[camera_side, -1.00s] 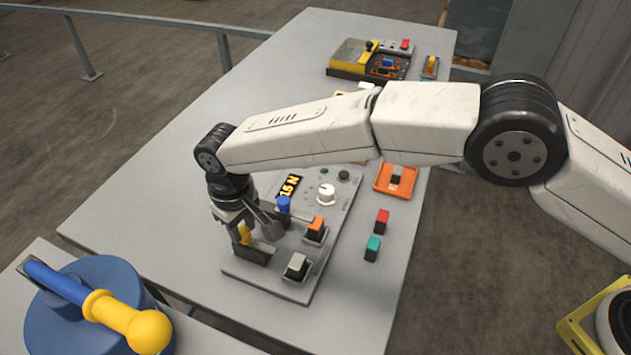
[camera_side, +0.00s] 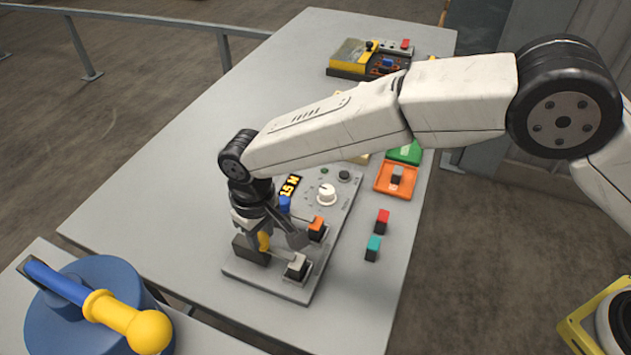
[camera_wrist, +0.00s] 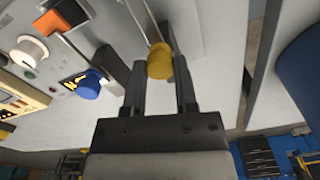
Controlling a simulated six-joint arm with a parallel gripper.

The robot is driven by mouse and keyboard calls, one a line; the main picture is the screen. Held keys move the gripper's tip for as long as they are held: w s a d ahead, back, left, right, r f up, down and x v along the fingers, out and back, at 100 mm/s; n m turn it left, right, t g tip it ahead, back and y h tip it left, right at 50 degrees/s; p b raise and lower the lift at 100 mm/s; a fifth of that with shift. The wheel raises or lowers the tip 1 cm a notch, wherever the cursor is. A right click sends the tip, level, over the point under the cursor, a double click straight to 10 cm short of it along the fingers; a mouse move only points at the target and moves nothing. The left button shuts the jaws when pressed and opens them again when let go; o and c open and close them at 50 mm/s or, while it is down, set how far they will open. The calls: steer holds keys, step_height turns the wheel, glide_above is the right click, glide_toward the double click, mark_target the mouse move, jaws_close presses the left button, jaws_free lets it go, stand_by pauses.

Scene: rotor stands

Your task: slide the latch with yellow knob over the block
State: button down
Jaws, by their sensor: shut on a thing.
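The latch's yellow knob (camera_side: 264,241) stands on the grey panel (camera_side: 240,272) near its front left. My gripper (camera_side: 262,238) is over the panel, shut on the yellow knob. In the wrist view the knob (camera_wrist: 160,62) sits between the two fingers, with a thin bar running beyond it. In the side view the latch bar reaches toward a light grey block (camera_side: 297,265) at the panel's front right. I cannot tell how far the bar covers that block. A second latch has a blue knob (camera_side: 284,204), and its bar points toward an orange-topped block (camera_side: 316,227).
The panel also carries a white dial (camera_side: 326,197) and a lit display (camera_side: 290,186). A blue drum (camera_side: 95,315) with a yellow-ended handle is at lower left. The table's left part is clear.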

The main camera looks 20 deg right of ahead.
mark_target(264, 237)
steer(key=shift+s+d, duration=0.15)
steer(key=shift+c, duration=1.9)
jaws_free()
steer(key=shift+r, duration=0.1)
steer(key=shift+r, duration=3.85)
steer(key=shift+d, duration=0.1)
